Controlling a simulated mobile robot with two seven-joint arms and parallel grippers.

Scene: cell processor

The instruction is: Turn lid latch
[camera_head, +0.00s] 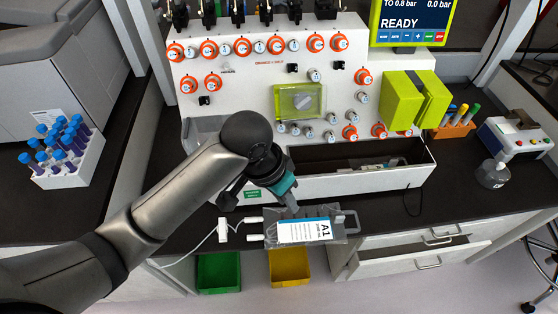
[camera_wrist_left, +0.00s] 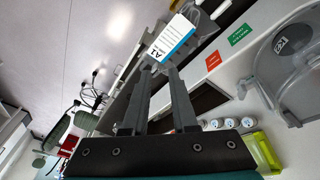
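My left gripper (camera_head: 290,202) comes in from the left in front of the white processor (camera_head: 265,75). Its two fingers (camera_wrist_left: 160,72) close toward the edge of a clear bag with a white and blue "A1" label (camera_head: 305,231); the bag is held out over the counter's front edge. The label also shows in the left wrist view (camera_wrist_left: 172,42). A grey transparent lid (camera_head: 200,128) is partly hidden behind my arm; in the wrist view the lid (camera_wrist_left: 300,92) shows a dark round latch-like part (camera_wrist_left: 283,45). My right gripper is not in view.
A yellow-green box with a grey knob (camera_head: 300,101) sits on the panel. An open trough (camera_head: 385,160), tube rack (camera_head: 65,160), yellow-green door (camera_head: 405,100) and small device (camera_head: 515,138) stand around. Green (camera_head: 217,270) and yellow (camera_head: 288,268) bins lie below. An open drawer (camera_head: 420,262) juts out.

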